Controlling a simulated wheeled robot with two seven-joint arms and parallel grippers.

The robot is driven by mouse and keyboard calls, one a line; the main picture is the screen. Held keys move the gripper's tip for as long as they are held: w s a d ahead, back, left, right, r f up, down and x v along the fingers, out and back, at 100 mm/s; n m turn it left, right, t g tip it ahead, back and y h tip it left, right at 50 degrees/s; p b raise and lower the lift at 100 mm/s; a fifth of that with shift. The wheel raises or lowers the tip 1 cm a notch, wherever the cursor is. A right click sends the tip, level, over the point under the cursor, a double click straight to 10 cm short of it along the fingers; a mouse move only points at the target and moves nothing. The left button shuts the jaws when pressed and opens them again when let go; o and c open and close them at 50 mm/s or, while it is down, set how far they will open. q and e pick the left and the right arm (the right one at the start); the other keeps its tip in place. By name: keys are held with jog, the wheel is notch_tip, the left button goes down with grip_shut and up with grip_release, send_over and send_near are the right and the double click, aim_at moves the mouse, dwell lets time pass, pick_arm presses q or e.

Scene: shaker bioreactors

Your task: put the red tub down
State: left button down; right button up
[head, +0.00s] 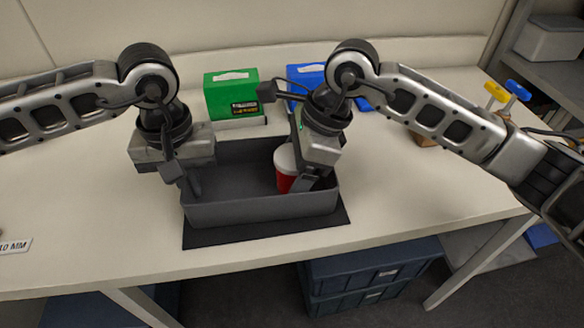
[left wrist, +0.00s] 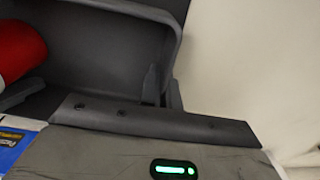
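The red tub (head: 285,182), with a white lid, is upright inside the grey bin (head: 262,207), towards its right end. My right gripper (head: 300,182) is at the tub's right side, with one finger against it and the other hidden; it appears shut on the tub. The front wall hides the tub's base, so I cannot tell if it touches the bin floor. My left gripper (head: 192,182) is at the bin's left end. In the left wrist view its two fingers (left wrist: 162,90) stand close on either side of the bin's wall, and the tub (left wrist: 18,50) shows at upper left.
The bin stands on a dark mat (head: 270,236) on the white table (head: 420,205). A green box (head: 231,92) and a blue box (head: 305,74) stand behind it. Blue crates (head: 365,275) are under the table.

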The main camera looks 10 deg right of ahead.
jog(key=v, duration=1.2)
jog(key=shift+r, duration=0.2)
pick_arm(q)
jog(key=c, duration=1.6)
grip_release()
jog(key=shift+o, duration=0.2)
jog(key=shift+r, duration=0.1)
